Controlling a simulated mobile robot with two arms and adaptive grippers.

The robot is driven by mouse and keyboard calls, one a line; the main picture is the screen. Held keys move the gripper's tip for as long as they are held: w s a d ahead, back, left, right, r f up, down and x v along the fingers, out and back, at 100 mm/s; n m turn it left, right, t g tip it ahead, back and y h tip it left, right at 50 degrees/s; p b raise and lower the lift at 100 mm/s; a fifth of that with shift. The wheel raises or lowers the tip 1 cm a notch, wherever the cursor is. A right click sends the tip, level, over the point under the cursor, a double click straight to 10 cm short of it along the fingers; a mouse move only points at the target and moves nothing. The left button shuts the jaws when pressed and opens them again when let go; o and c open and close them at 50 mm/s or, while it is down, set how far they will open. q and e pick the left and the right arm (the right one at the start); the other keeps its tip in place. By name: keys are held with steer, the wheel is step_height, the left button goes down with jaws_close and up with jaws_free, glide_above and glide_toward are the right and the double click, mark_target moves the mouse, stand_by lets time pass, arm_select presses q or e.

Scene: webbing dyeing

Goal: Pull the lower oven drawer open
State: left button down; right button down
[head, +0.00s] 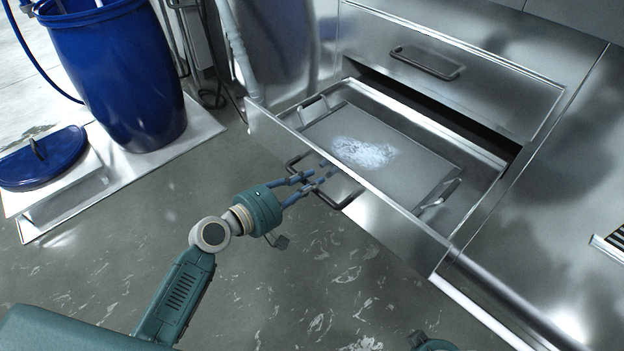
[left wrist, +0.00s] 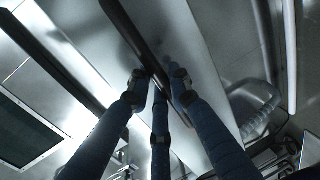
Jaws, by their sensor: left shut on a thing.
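The lower oven drawer (head: 365,222) stands pulled out from the steel cabinet, with its inside showing. Its dark bar handle (head: 326,193) is on the front face. My left gripper (head: 318,184) is at this handle, its blue fingers shut around the bar. The left wrist view shows the fingers (left wrist: 158,95) closed about the dark handle bar (left wrist: 128,32), with the drawer's pale front behind. A tray (head: 410,172) with two raised handles lies in the drawer and bears a whitish patch. My right gripper is not clearly shown; only a small teal part shows at the bottom edge.
The upper drawer (head: 480,75) above is closed and has its own handle (head: 427,62). A blue barrel (head: 120,75) stands on a pale platform at the left, with a blue lid (head: 42,160) in front. The grey floor (head: 330,290) before the drawer is clear.

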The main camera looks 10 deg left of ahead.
arm_select(q)
steer(key=shift+f, duration=0.1)
steer(key=c, duration=1.6)
jaws_free()
steer(key=v, duration=1.2)
